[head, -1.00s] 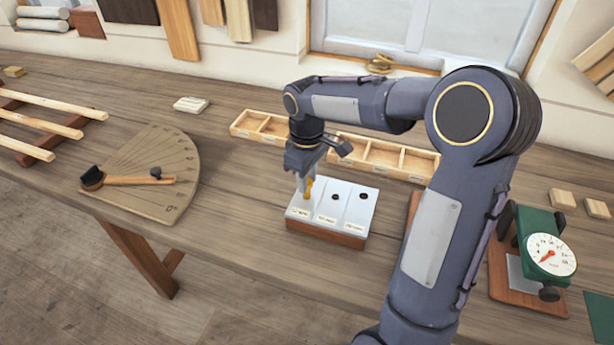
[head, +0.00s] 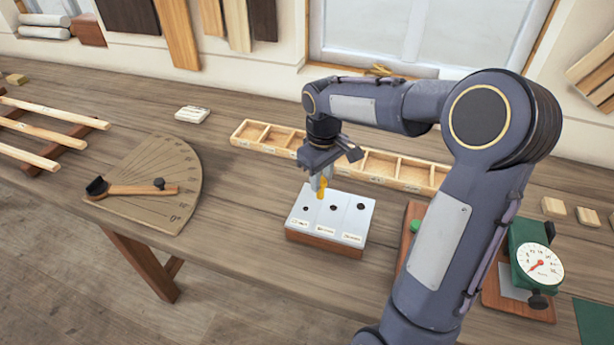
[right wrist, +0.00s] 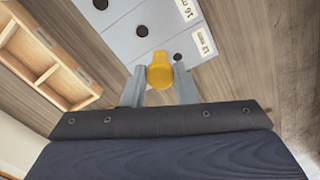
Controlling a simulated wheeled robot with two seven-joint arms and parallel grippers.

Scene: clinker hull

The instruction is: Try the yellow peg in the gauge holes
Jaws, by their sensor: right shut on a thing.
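The yellow peg (head: 322,186) is held upright in my right gripper (head: 321,179), just above the back part of the gauge block (head: 320,230). The gauge has a pale top with three dark holes in a row and a wooden base. In the head view the peg hangs between the left hole (head: 306,208) and the middle hole (head: 333,208). In the right wrist view the yellow peg (right wrist: 160,72) sits between both fingers, and the hole by the 12 mm label (right wrist: 202,42) is open and empty. My left gripper is not in view.
A wooden compartment tray (head: 404,184) runs behind the gauge. A green dial instrument (head: 530,262) stands to the right. A fan-shaped angle board (head: 165,205) lies to the left, with clear bench between it and the gauge. My right arm hides part of the bench.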

